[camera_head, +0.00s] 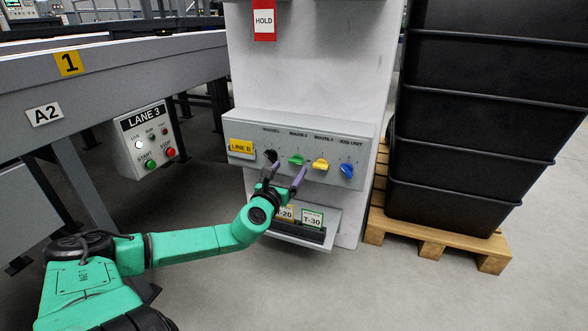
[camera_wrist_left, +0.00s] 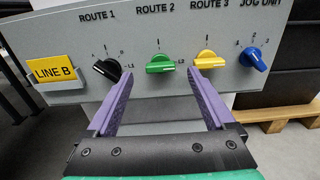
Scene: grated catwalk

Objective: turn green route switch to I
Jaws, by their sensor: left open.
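The green route switch (camera_head: 296,160) is the second knob from the left on the grey sloped panel. In the left wrist view, the green switch (camera_wrist_left: 160,64) has its grip lying roughly sideways, with an I mark above it and a small label at its right. My left gripper (camera_head: 287,170) is open in front of it. In the left wrist view, the purple fingertips of the gripper (camera_wrist_left: 160,76) stand apart, below and to either side of the green knob, with nothing between them. Contact with the knob is not visible. My right gripper is out of view.
A black knob (camera_wrist_left: 107,69) is left of the green one; yellow (camera_wrist_left: 209,60) and blue (camera_wrist_left: 253,59) knobs are right. A tray with cards (camera_head: 312,218) sits below. Black crates (camera_head: 470,150) on a pallet stand right; a lane control box (camera_head: 148,140) stands left.

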